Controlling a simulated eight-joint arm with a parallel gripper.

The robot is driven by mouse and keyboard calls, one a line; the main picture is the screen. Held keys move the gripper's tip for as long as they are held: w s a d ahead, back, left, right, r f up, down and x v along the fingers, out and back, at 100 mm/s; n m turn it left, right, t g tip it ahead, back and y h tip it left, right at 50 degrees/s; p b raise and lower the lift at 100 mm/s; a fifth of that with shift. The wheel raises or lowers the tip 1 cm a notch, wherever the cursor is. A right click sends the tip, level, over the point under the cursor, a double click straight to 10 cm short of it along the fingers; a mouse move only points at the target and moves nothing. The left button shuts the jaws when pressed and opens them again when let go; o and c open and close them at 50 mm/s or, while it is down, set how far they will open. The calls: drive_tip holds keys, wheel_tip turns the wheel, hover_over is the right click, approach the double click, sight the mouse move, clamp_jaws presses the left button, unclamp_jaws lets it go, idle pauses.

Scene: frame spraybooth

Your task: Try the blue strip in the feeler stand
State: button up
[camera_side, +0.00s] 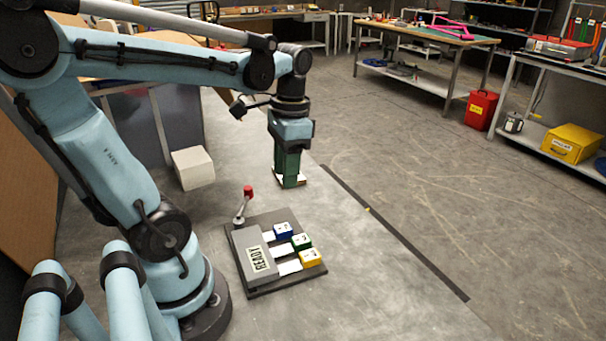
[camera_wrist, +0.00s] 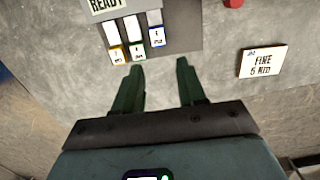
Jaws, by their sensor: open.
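The feeler stand (camera_side: 238,248) is a dark block on a base plate with a READY label. It also shows at the top of the wrist view (camera_wrist: 185,25). Three strips lie side by side in it, with a blue handle (camera_side: 283,230), a green handle (camera_side: 301,242) and a yellow handle (camera_side: 311,257). In the wrist view the blue strip (camera_wrist: 157,42) is at the right of the three. My gripper (camera_side: 290,184) points down, open and empty, beyond the stand. In the wrist view its green fingertips (camera_wrist: 159,65) sit below the blue and green handles in the picture.
A red-knobbed lever (camera_side: 248,192) stands beside the stand. A white card reading FINE (camera_wrist: 263,62) lies on the table right of my fingers in the wrist view. A white block (camera_side: 193,168) is farther left in the side view. Bare grey surface lies around the stand.

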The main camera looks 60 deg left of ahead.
sight(276, 229)
drive_tip(key=shift+t, duration=0.5)
drive_tip(key=shift+s+d+f, duration=0.1)
drive_tip(key=shift+s+f, duration=0.4)
drive_tip(key=shift+f, duration=1.7)
drive_tip(key=shift+s+d+f, duration=0.1)
drive_tip(key=shift+s+f, duration=0.4)
drive_tip(key=shift+f, duration=1.65)
drive_tip(key=shift+s+f, duration=0.5)
drive_tip(key=shift+f, duration=1.7)
clamp_jaws()
